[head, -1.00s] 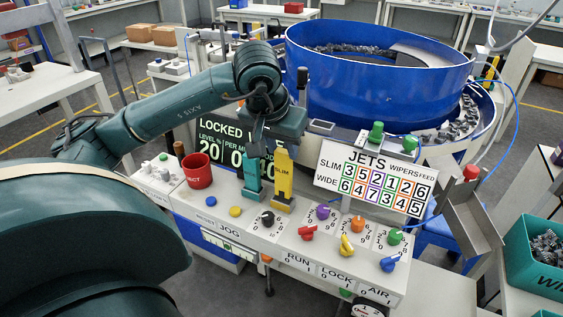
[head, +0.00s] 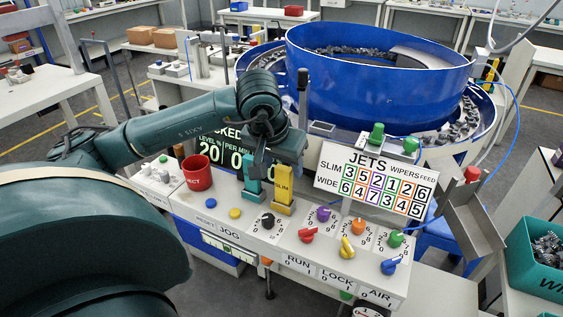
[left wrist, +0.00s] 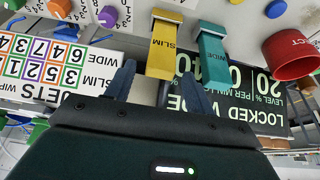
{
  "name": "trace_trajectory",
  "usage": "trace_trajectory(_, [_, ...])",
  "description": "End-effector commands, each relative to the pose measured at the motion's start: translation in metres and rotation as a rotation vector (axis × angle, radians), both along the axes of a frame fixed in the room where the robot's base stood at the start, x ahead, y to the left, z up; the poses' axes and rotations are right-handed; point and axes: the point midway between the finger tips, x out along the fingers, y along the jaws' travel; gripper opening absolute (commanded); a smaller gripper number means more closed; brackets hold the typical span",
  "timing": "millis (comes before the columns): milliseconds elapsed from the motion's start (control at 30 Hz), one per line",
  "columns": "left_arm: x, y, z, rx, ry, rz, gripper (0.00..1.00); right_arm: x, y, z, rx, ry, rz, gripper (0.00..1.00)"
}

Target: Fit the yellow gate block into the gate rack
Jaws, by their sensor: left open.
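The yellow gate block (head: 284,186), marked SLIM, stands upright on the white console just right of a teal block (head: 253,186) marked WIDE. Its upper end is partly hidden by my left gripper (head: 277,163) in the head view. In the left wrist view the yellow block (left wrist: 164,48) lies just ahead of the open, empty jaws (left wrist: 157,78), roughly in line with the gap between them. The teal block (left wrist: 212,55) is beside it, to the right. I cannot pick out the gate rack with certainty. My right gripper is not in view.
A red cup (head: 197,173) stands left of the blocks. Knobs, including a black one (head: 267,221), stand in front. The JETS sign (head: 372,180) rises close on the right. The LOCKED WIDE display and large blue bowl (head: 375,85) are behind.

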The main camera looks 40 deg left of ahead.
Motion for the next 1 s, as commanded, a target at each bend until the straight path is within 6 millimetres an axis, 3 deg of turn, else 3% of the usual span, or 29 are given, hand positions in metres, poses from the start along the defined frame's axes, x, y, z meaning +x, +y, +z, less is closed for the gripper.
trace_trajectory(300, [-0.001, -0.001, 0.01, 0.0, -0.004, 0.0, 0.54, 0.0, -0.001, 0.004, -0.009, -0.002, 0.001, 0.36])
trace_trajectory(700, [-0.032, -0.008, 0.087, 0.001, -0.007, 0.0, 0.54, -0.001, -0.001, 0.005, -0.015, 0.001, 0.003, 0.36])
trace_trajectory(1000, [-0.044, -0.01, 0.114, -0.001, -0.001, 0.0, 0.54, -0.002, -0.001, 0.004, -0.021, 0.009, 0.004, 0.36])
